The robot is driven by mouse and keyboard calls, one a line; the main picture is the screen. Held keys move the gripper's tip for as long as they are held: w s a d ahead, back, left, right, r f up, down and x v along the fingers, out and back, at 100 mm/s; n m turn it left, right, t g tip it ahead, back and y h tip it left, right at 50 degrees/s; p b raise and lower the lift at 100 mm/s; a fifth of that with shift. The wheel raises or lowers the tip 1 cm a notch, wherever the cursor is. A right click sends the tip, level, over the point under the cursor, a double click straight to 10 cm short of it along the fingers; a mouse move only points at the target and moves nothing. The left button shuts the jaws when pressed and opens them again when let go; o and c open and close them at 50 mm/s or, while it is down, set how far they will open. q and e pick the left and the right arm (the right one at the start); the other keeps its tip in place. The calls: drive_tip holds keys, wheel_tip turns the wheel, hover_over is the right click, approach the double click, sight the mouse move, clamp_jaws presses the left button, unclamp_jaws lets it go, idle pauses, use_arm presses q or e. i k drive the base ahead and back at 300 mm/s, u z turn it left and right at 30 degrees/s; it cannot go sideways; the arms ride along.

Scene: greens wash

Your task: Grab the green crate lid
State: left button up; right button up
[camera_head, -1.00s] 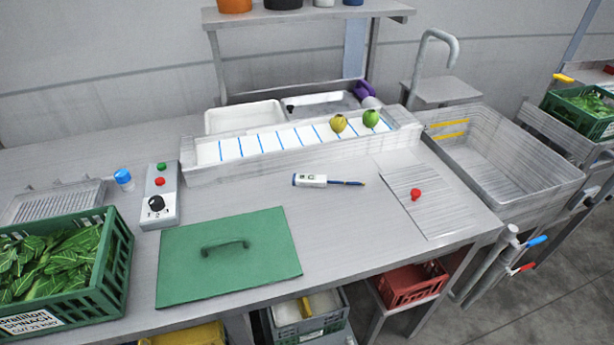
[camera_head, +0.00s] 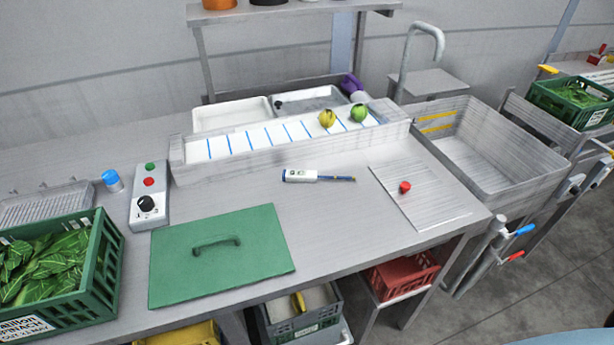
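The green crate lid (camera_head: 221,270) lies flat on the metal table, near its front edge, with a raised dark green handle (camera_head: 216,244) across its middle. Nothing covers it. The green crate of spinach leaves (camera_head: 105,262) stands to its left, open at the top. Neither of my grippers shows in the head view.
A control box (camera_head: 149,197) with buttons and a knob stands behind the lid, beside a blue-capped container (camera_head: 112,181). A probe-like tool (camera_head: 317,177) and a red knob-like piece (camera_head: 405,187) lie to the right. A long white trough (camera_head: 240,146) runs behind. Table right of the lid is clear.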

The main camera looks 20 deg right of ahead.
sight(197, 259)
drive_tip(key=k, duration=1.3)
drive_tip(key=u, duration=0.75)
drive_tip(key=i, duration=1.2)
drive_tip(key=z, duration=0.4)
